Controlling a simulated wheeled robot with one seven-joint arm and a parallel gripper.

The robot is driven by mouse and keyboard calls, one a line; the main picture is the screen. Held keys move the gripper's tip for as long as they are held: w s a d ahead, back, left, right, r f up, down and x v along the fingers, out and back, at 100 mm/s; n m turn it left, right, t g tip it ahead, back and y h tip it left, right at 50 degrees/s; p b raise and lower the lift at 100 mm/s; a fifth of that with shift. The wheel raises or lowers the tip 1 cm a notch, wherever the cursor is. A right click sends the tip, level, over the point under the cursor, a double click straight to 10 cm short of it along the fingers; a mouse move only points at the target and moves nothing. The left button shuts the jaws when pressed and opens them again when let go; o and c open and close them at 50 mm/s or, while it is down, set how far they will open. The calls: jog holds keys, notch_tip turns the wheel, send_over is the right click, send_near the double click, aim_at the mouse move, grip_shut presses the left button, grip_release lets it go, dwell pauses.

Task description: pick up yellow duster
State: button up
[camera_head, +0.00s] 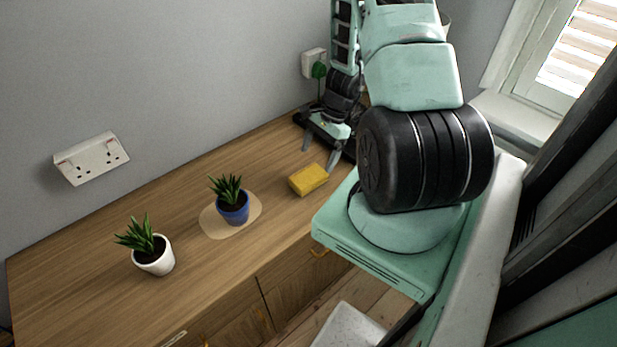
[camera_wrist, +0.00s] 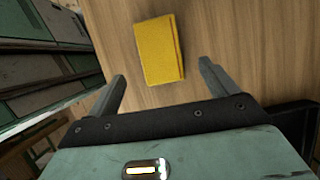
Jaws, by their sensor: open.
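The yellow duster (camera_head: 309,179) is a folded yellow block lying on the wooden cabinet top, near its front edge. In the wrist view the duster (camera_wrist: 160,50) lies beyond my gripper's fingertips, roughly in line with the gap between them. My gripper (camera_head: 319,151) is just behind the duster in the head view, with its fingers spread and pointing down. The open fingers of my gripper (camera_wrist: 163,72) also show in the wrist view, with nothing between them. The duster's near end sits about level with the fingertips, and neither finger visibly touches it.
A blue-potted plant (camera_head: 233,204) stands on a tan round mat (camera_head: 213,227) left of the duster. A white-potted plant (camera_head: 153,258) stands further left. A wall socket with a green plug (camera_head: 318,70) is behind my gripper. Bare wood (camera_head: 270,180) lies between mat and duster.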

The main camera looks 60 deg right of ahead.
aim_at(310, 174)
jog(key=p+x, duration=0.1)
jog(key=x, duration=0.4)
jog(key=shift+a+f+p, duration=0.2)
jog(key=shift+f+p, duration=0.05)
jog(key=shift+p, duration=0.1)
jog(key=shift+w+a+f, duration=0.15)
jog(key=shift+a+f, duration=0.05)
jog(key=shift+f, duration=0.4)
jog(key=shift+f+b, duration=0.25)
jog(key=shift+b, duration=0.1)
jog(key=c, duration=1.1)
